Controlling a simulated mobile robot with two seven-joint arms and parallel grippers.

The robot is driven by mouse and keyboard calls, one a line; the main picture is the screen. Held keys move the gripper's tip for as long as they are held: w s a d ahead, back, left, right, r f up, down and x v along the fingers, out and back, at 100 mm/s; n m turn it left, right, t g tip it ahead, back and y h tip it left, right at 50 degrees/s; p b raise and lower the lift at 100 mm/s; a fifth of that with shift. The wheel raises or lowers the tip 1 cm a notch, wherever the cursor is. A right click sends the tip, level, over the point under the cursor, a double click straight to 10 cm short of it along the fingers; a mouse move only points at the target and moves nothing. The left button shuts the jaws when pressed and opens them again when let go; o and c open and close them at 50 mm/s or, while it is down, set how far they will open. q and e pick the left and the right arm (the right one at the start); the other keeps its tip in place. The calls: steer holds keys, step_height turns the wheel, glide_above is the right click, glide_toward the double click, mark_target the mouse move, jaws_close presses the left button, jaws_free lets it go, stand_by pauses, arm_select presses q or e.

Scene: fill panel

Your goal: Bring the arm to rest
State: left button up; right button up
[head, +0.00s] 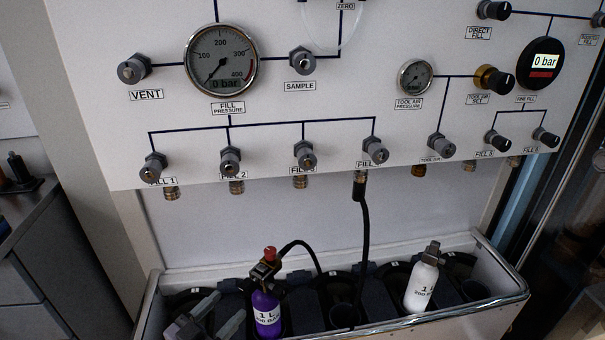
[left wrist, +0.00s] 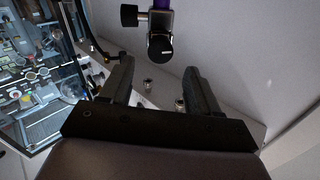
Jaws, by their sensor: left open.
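My left gripper (head: 226,308) is at the bottom of the head view, left of the purple bottle (head: 267,322). Its fingers are apart and nothing is between them. In the left wrist view the open fingers (left wrist: 158,75) also show empty, with the bottle's black valve (left wrist: 160,45) beyond them near the top edge. The purple bottle stands upright in the rack (head: 430,318), with a red-topped valve (head: 269,256) and a black hose joined to it. My right gripper is not in view.
A white bottle (head: 422,283) stands slightly tilted in the rack at right. A black hose (head: 365,240) hangs from the fill 4 outlet. The fill panel (head: 330,100) with gauges and knobs is above. A dark cabinet (head: 40,260) is at left.

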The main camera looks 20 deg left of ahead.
arm_select(q)
steer(key=s+d+f+n+g+y+p, duration=0.1)
steer(key=s+d+f+g+p, duration=0.2)
steer(key=s+d, duration=0.7)
step_height(320, 180, down, 2)
steer(key=d+g, duration=0.1)
steer(key=g, duration=0.3)
steer(key=shift+p, duration=0.3)
steer(key=shift+f, duration=0.1)
stand_by(1.0)
